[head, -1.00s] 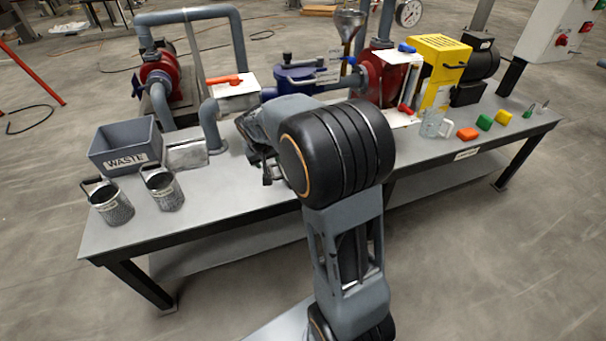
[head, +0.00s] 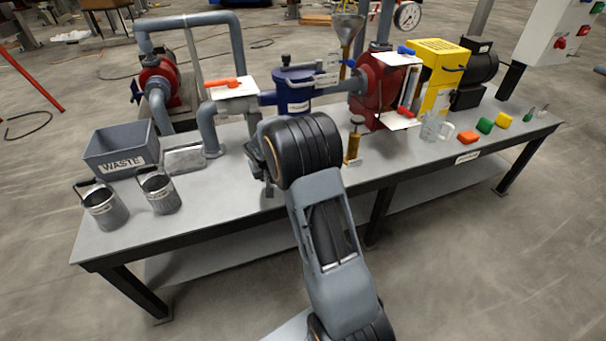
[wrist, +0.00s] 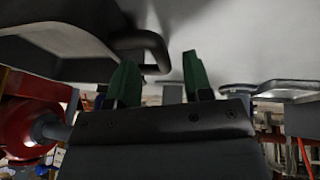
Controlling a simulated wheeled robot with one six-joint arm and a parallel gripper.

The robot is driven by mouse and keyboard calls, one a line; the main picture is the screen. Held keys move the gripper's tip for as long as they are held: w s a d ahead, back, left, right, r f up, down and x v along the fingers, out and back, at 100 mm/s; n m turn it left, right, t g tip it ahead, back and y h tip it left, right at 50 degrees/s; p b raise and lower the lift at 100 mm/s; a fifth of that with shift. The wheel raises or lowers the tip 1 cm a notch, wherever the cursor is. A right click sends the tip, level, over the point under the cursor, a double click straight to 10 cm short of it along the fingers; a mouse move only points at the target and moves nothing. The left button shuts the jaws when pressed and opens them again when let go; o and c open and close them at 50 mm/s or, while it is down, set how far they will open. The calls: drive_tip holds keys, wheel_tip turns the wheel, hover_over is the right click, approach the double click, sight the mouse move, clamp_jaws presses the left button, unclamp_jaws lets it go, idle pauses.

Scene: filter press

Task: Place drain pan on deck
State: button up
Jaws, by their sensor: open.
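A low silver metal pan (head: 185,158), which looks like the drain pan, lies on the grey deck (head: 240,205), just right of the waste bin. My gripper shows in the wrist view with two green fingertips (wrist: 160,82) spread apart and nothing clearly between them. A dark looped handle (wrist: 146,44) shows close to the left fingertip; I cannot tell what it belongs to or whether they touch.
The grey waste bin (head: 122,150) and two metal buckets (head: 105,208) (head: 160,192) stand at the left. A blue vessel (head: 298,92), red housing (head: 375,90) and grey pipes line the back. A brass cylinder (head: 352,148) stands right of my arm. The front middle of the deck is clear.

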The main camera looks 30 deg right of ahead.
drive_tip(key=shift+x, duration=1.75)
drive_tip(key=shift+c, duration=0.2)
clamp_jaws()
